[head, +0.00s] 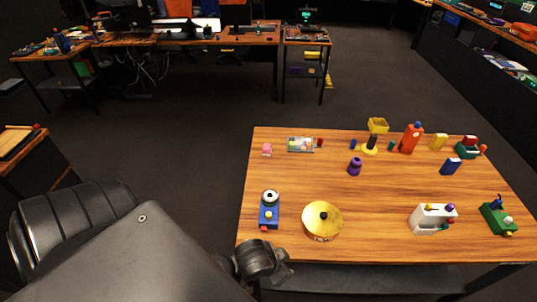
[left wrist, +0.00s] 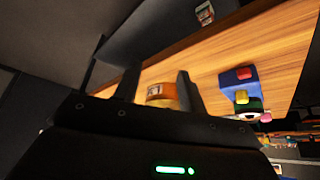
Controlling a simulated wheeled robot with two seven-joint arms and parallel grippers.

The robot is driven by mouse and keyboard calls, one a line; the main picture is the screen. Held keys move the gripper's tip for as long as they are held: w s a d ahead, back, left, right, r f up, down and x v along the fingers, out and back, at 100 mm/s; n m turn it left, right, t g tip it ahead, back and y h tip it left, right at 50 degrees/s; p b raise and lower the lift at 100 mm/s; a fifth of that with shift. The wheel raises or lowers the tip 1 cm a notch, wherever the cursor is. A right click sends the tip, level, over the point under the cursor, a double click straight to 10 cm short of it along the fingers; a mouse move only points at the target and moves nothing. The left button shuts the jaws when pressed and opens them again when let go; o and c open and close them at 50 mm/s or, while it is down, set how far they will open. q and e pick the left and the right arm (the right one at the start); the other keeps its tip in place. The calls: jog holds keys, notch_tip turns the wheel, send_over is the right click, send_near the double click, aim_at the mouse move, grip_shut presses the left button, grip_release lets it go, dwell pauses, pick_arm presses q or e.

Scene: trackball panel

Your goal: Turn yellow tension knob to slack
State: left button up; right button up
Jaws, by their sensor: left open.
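A round golden-yellow drum (head: 322,222) with a black knob on top stands near the table's front edge, left of centre. It looks like the yellow tension knob, but its markings are too small to read. A white box (head: 424,222) to its right carries small yellow and purple knobs. My left gripper (head: 285,264) is low at the front edge, left of the drum and apart from it. In the left wrist view the gripper (left wrist: 160,88) is open. The yellow drum (left wrist: 160,95) shows between its fingers, farther off and partly hidden by the gripper body. My right gripper is not in view.
A blue block device (head: 269,212) with a red and a yellow part stands left of the drum; it also shows in the left wrist view (left wrist: 236,80). A green device (head: 496,217) is at the right edge. Several small objects line the back. The table's middle is mostly clear.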

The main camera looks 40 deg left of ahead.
pick_arm(q)
jog(key=w+d+r+m+t+h+p, duration=0.1)
jog(key=w+d+r+t, duration=0.15)
jog(key=r, duration=0.65)
jog(key=w+d+r+m+h, duration=0.2)
jog(key=w+d+m, duration=0.15)
jog(key=d, duration=0.25)
jog(key=g+y, duration=0.4)
jog(key=g, duration=0.4)
send_near(268, 214)
jog(key=f+b, duration=0.1)
jog(key=f, duration=0.3)
jog(key=f+b, duration=0.1)
jog(key=f, duration=0.3)
jog(key=shift+d+f+b, duration=0.2)
jog(key=shift+f+b, duration=0.15)
jog(key=shift+f, duration=0.05)
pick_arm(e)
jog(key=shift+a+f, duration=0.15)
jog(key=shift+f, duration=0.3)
pick_arm(q)
grip_shut()
